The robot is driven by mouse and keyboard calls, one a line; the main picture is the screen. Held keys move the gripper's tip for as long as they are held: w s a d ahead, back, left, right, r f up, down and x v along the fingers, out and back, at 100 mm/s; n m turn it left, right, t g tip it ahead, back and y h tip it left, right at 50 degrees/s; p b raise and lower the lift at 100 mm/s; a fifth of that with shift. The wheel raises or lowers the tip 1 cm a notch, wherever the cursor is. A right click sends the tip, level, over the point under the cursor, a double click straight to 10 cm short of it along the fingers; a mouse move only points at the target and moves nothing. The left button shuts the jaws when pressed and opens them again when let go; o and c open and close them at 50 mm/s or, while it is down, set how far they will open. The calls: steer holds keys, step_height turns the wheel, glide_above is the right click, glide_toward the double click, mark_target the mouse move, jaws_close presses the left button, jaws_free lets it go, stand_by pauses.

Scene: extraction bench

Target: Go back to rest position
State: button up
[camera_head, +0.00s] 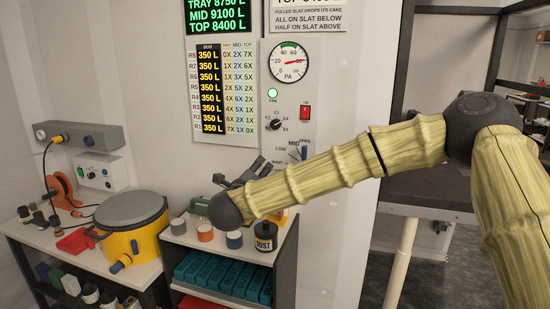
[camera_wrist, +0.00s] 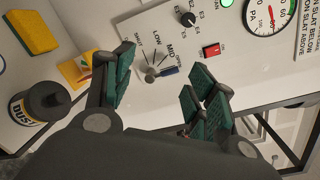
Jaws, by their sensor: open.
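My gripper (camera_wrist: 162,88) is open and empty, its two dark green-padded fingers spread apart in the wrist view. In the head view, my gripper (camera_head: 257,170) is partly hidden behind the round end of my arm, in front of the wall panel. A selector knob (camera_wrist: 158,72) marked LOW and MID shows between and beyond the fingers. The same knob (camera_head: 300,153) is at the panel's lower right in the head view. I cannot tell how far the fingers are from the panel.
A small shelf (camera_head: 180,236) below the arm holds a DUST jar (camera_head: 265,238), several round pucks and teal blocks. A yellow drum (camera_head: 133,228) stands on the left bench. A red switch (camera_head: 305,112) and a pressure gauge (camera_head: 288,62) are above the knob. A dark table (camera_head: 430,190) stands right.

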steer(key=s+d+f+n+g+y, duration=0.2)
steer(key=s+f+n, duration=0.4)
steer(key=f, duration=0.8)
steer(key=s+d+f+n+g+y, duration=0.25)
steer(key=s+f+n, duration=0.3)
steer(key=f, duration=0.85)
steer(key=s+d+f+n+g+y, duration=0.15)
steer(key=s+f+n, duration=0.45)
steer(key=f, duration=0.8)
steer(key=s+d+f+n+g, duration=0.3)
steer(key=s+d+f+g, duration=0.15)
steer(key=s+f, duration=0.5)
steer(key=s+d+f+n+g, duration=0.2)
steer(key=s+d, duration=0.3)
steer(key=s, duration=0.4)
steer(key=s+d+f+n+g+h, duration=0.1)
steer(key=s+d+f+n+g, duration=0.1)
steer(key=s+d, duration=0.4)
steer(key=s+d+f+n+g+h, duration=0.1)
steer(key=s+d, duration=0.5)
steer(key=s, duration=0.7)
steer(key=shift+s+d+f+n+g, duration=0.25)
steer(key=shift+f+n+g, duration=0.3)
steer(key=shift+n+g, duration=0.4)
steer(key=shift+w, duration=0.1)
